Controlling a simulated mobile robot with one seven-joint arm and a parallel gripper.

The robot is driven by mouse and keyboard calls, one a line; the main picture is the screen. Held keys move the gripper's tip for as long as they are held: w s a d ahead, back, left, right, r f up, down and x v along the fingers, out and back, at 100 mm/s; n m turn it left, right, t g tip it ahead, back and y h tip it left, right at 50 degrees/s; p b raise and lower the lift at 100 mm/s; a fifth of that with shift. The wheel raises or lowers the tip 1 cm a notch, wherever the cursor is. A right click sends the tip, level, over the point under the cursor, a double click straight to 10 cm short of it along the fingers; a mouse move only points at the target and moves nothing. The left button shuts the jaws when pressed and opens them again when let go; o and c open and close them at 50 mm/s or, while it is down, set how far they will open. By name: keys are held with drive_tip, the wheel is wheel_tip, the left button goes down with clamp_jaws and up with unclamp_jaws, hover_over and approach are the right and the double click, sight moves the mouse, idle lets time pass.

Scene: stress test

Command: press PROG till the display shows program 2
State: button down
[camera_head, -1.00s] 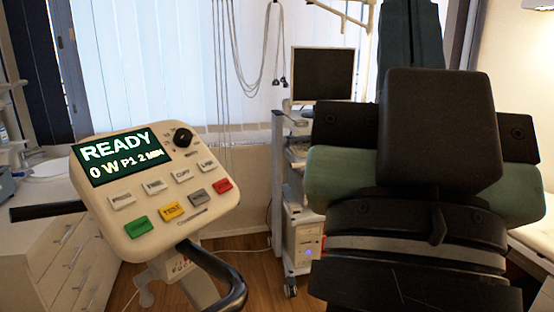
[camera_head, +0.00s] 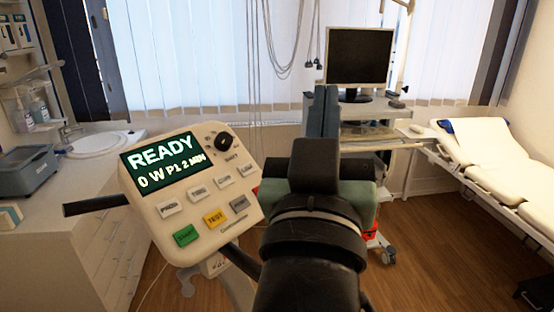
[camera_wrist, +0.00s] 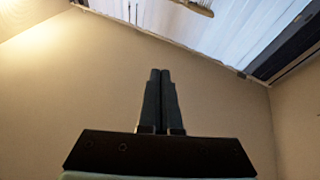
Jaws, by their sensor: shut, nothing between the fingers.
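The beige control console (camera_head: 150,225) stands tilted at the left of centre in the head view. Its green display (camera_head: 160,167) reads READY, 0 W, P1, 2 MIN. The PROG button (camera_head: 170,209) is the pale key at the left of the upper key row, with nothing touching it. My gripper (camera_wrist: 160,73) shows in the wrist view with its two dark fingers together and empty, against a plain wall.
A black knob (camera_head: 223,143), a green key (camera_head: 186,235) and a yellow key (camera_head: 215,218) are also on the console. Dark handlebars stick out beside it. A monitor cart (camera_head: 358,62) stands behind my arm, a white couch (camera_head: 490,150) at right.

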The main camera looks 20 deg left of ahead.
sight(169, 208)
drive_tip(key=s+a+f+n+g+y+p, duration=0.1)
drive_tip(key=a+f+n+g+p, duration=0.2)
drive_tip(key=a+f+g+p, duration=0.2)
drive_tip(key=s+a+f+n+g+y+p, duration=0.2)
drive_tip(key=a+f+g+p, duration=0.3)
drive_tip(key=a, duration=0.7)
drive_tip(key=shift+s+f+n+y, duration=0.15)
drive_tip(key=shift+f+n+y, duration=0.15)
drive_tip(key=shift+f+n, duration=0.25)
drive_tip(key=shift+a, duration=0.1)
drive_tip(key=a+f+b, duration=0.2)
drive_tip(key=f+b, duration=0.1)
drive_tip(key=w+a+f+b, duration=0.1)
drive_tip(key=f, duration=0.1)
drive_tip(key=shift+w+a+b, duration=0.1)
drive_tip(key=shift+a+b, duration=0.2)
drive_tip(key=shift+b, duration=0.05)
drive_tip(key=shift+w+a+f+b, duration=0.3)
drive_tip(key=shift+a+f+b, duration=0.2)
drive_tip(key=shift+a+f, duration=0.3)
drive_tip(key=shift+w+a+f, duration=0.1)
drive_tip(key=shift+a+f, duration=0.1)
drive_tip(key=shift+f, duration=0.1)
